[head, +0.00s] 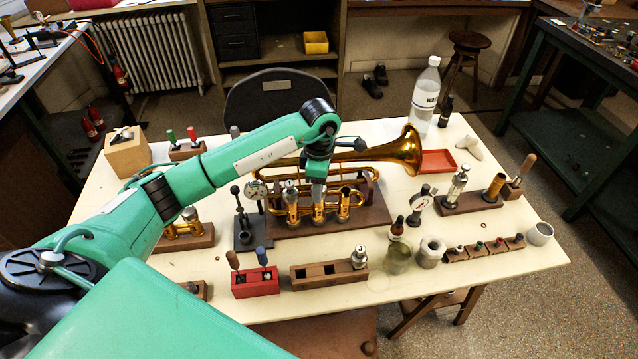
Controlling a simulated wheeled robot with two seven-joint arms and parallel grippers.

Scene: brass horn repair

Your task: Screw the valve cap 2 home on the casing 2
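The brass horn (385,150) lies in a wooden cradle at the middle of the table, its bell to the right. Its three valve casings stand in a row. The left casing (292,210) bears a silver top marked with a label. Casing 2 (318,212) is the middle one. The right casing (343,205) appears open at the top. My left gripper (318,193) points straight down onto the top of casing 2. Its fingers hide that top, so I cannot make out valve cap 2 or whether the fingers are shut on it. My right gripper is out of view.
A dial gauge stand (247,225) stands close left of the cradle. In front are a red tool block (255,283) and a wooden block (318,276) bearing a silver valve part (359,258). Jars, a bottle (425,95) and a red tray (437,162) stand to the right.

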